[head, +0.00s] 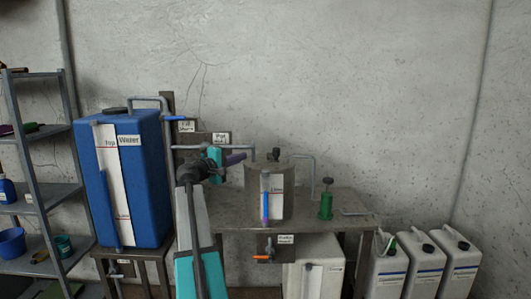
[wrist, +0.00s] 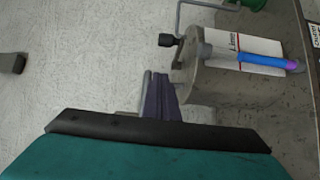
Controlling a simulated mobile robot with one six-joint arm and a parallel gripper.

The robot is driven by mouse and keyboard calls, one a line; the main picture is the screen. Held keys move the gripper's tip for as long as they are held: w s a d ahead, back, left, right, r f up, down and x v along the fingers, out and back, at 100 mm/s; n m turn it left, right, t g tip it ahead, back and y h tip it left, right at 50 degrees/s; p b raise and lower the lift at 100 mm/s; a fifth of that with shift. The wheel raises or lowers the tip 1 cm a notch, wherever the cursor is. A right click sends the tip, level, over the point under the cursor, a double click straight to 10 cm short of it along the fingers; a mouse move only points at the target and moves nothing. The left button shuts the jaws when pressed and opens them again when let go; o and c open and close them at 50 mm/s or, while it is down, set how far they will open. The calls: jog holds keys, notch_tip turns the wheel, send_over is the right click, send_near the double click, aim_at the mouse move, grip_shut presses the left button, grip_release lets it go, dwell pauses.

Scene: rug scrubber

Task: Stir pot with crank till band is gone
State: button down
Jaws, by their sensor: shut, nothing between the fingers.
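The pot (head: 283,205) is a grey metal cylinder on the bench, with a crank (head: 275,153) on its lid. The pot also shows in the wrist view (wrist: 205,82), lying sideways there, with the crank's black knob (wrist: 167,40) at its lid end. A sight tube (head: 265,208) on the pot's front is mostly blue; in the wrist view a purple band (wrist: 292,66) shows at its far end. My gripper (head: 236,158) has purple fingers, shut and empty, left of the pot near lid height. The wrist view shows the fingertips (wrist: 158,76) apart from the crank knob.
A blue water tank (head: 137,190) stands left, with a pipe and blue-handled valve (head: 174,118). A pipe (head: 312,170) bends down right of the pot. A green hand pump (head: 326,203) is on the bench's right. An orange-handled valve (head: 263,258) is below. White jugs (head: 425,268) stand right.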

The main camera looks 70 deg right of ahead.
jog(key=shift+d, duration=0.15)
jog(key=shift+s+a+p+x, duration=0.15)
jog(key=shift+s+p+x, duration=0.5)
jog(key=shift+x, duration=1.45)
jog(key=shift+s+a+p+x, duration=0.2)
jog(key=shift+p+x, duration=0.8)
jog(key=shift+x, duration=1.05)
jog(key=shift+s+a+p+x, duration=0.1)
jog(key=shift+s+p+x, duration=0.55)
jog(key=shift+x, duration=1.45)
jog(key=shift+f, duration=0.25)
